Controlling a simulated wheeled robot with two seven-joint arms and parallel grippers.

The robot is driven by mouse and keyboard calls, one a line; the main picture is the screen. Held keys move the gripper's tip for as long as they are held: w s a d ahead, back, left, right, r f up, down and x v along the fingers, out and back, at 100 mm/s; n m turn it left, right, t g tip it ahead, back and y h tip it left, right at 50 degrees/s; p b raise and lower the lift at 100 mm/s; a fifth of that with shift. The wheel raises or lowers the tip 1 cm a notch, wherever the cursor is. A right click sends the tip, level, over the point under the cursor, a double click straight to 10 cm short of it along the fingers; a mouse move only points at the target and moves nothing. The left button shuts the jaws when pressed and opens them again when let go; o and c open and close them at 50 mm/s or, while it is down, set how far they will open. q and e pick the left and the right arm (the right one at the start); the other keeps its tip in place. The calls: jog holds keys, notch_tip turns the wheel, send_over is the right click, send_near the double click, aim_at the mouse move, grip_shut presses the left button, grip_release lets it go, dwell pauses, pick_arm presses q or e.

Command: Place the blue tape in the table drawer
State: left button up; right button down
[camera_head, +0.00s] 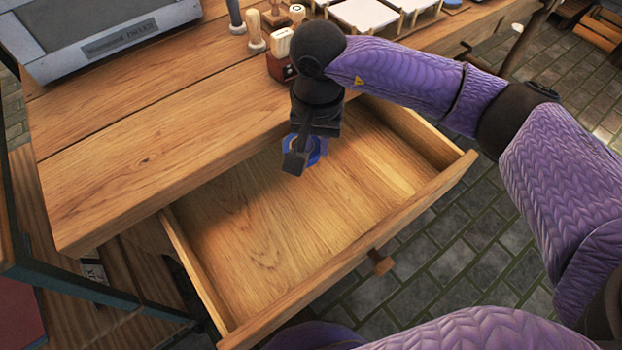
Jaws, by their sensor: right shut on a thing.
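The blue tape (316,151) is a small blue roll, partly hidden by my right gripper. My right gripper (301,158) points down and is shut on the blue tape over the back part of the drawer. I cannot tell whether the tape touches the drawer floor. The table drawer (270,230) is pulled open under the wooden table (150,150), and its visible floor is bare. Its round knob (380,262) is on the front panel. My left gripper is not in view.
A grey machine (100,40) stands at the table's back left. Several wooden-handled stamps (255,30) and a dark red block (281,69) stand near the table's back, close to my right wrist. White trays (365,14) lie behind. The table's left front is clear.

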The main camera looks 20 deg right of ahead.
jog(key=b, duration=0.2)
send_over(315, 184)
notch_tip(315, 184, down, 5)
jog(key=shift+f, duration=0.15)
notch_tip(315, 184, down, 5)
jog(key=shift+r+b, duration=0.1)
jog(key=shift+b, duration=0.85)
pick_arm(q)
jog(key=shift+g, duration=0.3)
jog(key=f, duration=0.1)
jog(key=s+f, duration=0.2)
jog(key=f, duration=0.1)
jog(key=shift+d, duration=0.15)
pick_arm(e)
jog(key=shift+r, duration=0.15)
jog(key=shift+f, duration=0.2)
jog(key=c, duration=0.6)
grip_release()
jog(key=shift+r, duration=0.1)
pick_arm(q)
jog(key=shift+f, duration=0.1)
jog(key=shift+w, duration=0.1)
